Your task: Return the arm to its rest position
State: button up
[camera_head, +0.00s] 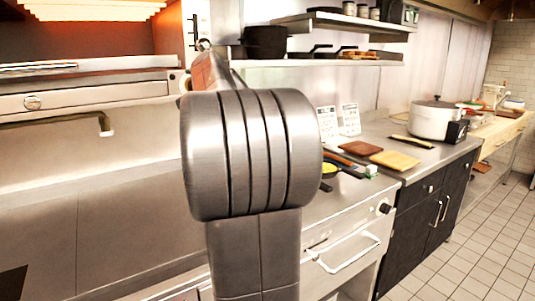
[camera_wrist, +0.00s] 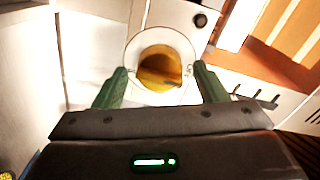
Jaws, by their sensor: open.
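My arm (camera_head: 250,150) stands large and raised in the middle of the head view, with its grey metal links closest to the camera. My gripper (camera_wrist: 160,68) shows only in the wrist view; its two green fingers are spread apart. Nothing is held between the fingers. Beyond them is a round white-rimmed thing with an amber middle (camera_wrist: 160,66); I cannot tell what it is or how far away it lies. In the head view the gripper is hidden or out of frame.
A steel counter (camera_head: 335,190) runs to the right, with cutting boards (camera_head: 394,160) and a white pot (camera_head: 434,119) on it. A shelf (camera_head: 320,62) holding a dark pot (camera_head: 265,42) hangs behind my arm. The tiled floor (camera_head: 470,255) at right is clear.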

jog(key=shift+f+m+p, duration=0.1)
jog(key=shift+m+p, duration=4.3)
jog(key=shift+m, duration=1.3)
